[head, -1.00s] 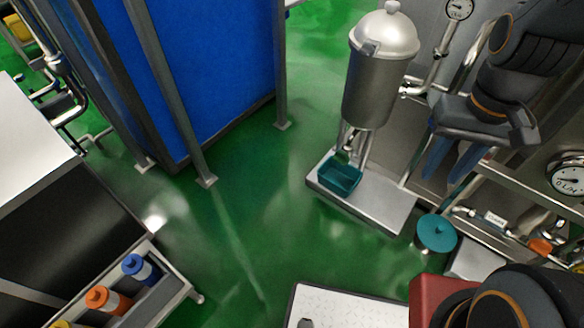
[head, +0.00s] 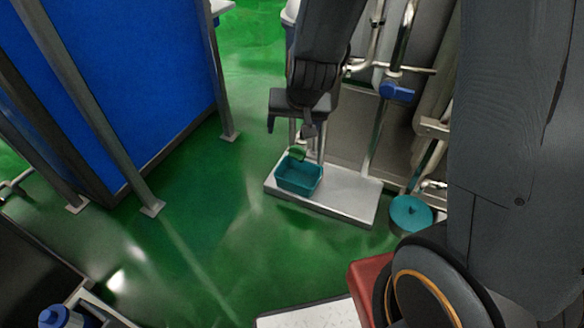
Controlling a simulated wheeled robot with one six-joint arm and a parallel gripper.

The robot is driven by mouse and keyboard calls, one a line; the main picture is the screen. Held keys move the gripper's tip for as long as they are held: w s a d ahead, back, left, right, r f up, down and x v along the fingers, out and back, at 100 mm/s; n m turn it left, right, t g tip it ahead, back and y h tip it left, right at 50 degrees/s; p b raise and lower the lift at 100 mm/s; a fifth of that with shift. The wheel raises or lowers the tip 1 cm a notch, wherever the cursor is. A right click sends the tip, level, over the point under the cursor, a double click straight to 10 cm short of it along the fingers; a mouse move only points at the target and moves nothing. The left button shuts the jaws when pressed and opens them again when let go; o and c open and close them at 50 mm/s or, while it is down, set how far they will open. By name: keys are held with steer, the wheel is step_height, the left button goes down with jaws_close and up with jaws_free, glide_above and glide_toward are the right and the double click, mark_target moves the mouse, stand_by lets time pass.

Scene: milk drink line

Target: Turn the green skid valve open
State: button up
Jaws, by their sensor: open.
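A small green valve handle (head: 297,153) shows low on the skid, just above the back edge of a teal tub (head: 300,178). The tub sits on the left part of the pale metal skid base (head: 350,197). My gripper (head: 290,128) is open and empty, pointing down above the green handle and apart from it in the picture. I cannot tell how far it is in depth. My arm hides the steel vessel above the skid.
A blue handle (head: 397,91) sits on the pipes to the right. A teal round lid (head: 411,213) is beside the base's right end. A blue panel (head: 130,80) with grey posts stands left. Green floor (head: 190,240) is clear between. A blue-capped bottle (head: 58,317) is bottom left.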

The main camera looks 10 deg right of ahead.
steer(key=w+a+f+m+t+h+b, duration=0.1)
steer(key=w+f+m+t+b, duration=0.15)
steer(key=w+f+b, duration=0.7)
steer(key=m+t+h+b, duration=0.2)
steer(key=t+h+b, duration=0.25)
steer(key=b, duration=0.95)
glide_toward(294, 157)
step_height(294, 157, up, 5)
steer(key=w+a, duration=0.2)
step_height(294, 157, down, 9)
steer(key=t+h+b, duration=0.2)
steer(key=h+b, duration=0.4)
steer(key=b, duration=0.3)
steer(key=b+x, duration=0.4)
steer(key=x, duration=0.2)
steer(key=shift+d+f, duration=0.1)
steer(key=shift+d, duration=0.25)
steer(key=shift+w+d+b, duration=0.35)
steer(key=shift+w+b, duration=0.05)
steer(key=shift+w, duration=0.05)
steer(key=shift+c, duration=0.4)
steer(key=c, duration=0.8)
steer(key=shift+c, duration=0.2)
